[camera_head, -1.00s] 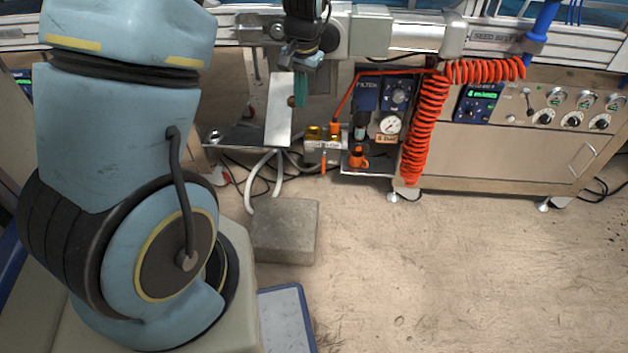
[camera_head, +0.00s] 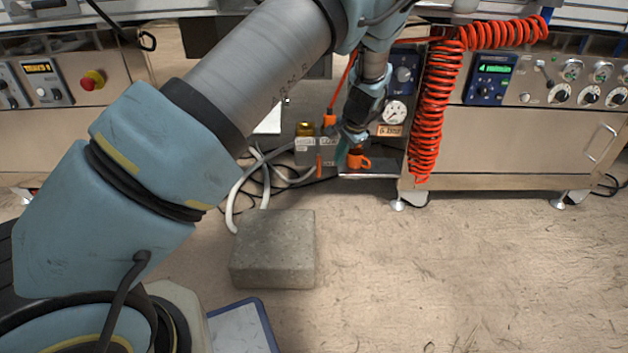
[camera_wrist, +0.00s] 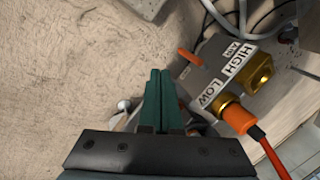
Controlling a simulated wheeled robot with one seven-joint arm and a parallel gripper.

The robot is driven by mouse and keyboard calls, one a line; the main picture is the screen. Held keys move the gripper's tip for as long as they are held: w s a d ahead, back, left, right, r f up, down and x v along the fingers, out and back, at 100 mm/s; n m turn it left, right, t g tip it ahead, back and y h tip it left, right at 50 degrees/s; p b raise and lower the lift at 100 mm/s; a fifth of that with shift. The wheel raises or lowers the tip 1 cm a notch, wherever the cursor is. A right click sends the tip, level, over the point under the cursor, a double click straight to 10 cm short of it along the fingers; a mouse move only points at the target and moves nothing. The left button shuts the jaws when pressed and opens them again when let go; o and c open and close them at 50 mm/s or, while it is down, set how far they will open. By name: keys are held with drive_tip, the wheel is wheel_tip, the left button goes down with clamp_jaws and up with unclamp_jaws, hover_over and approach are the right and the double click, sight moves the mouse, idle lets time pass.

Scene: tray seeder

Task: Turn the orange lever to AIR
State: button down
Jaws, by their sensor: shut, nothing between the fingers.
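The orange lever (camera_head: 319,165) hangs from the front of a small grey valve block (camera_head: 306,146). My gripper (camera_head: 341,153) is just right of the lever in the head view, teal fingers pointing down. In the wrist view the fingertips (camera_wrist: 160,74) are together and empty, beside the lever with a visible gap. Any depth gap is unclear.
A brass fitting (camera_wrist: 259,68) and an orange connector (camera_wrist: 237,115) with a red hose sit on the block. An orange cup-like part (camera_head: 358,160), a gauge (camera_head: 395,112) and a coiled orange hose (camera_head: 427,110) are to the right. A concrete block (camera_head: 273,250) lies on the floor.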

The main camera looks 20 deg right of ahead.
sight(319, 165)
drive_tip(key=shift+d+f, duration=0.2)
drive_tip(key=shift+f, duration=0.1)
drive_tip(key=w+a+f+b, duration=0.1)
drive_tip(key=w+f+b, duration=0.6)
drive_tip(key=f, duration=0.2)
drive_tip(key=shift+w+f, duration=0.15)
drive_tip(key=shift+w, duration=0.2)
drive_tip(key=shift+a, duration=0.1)
drive_tip(key=shift+a+p, duration=0.1)
drive_tip(key=shift+p, duration=0.2)
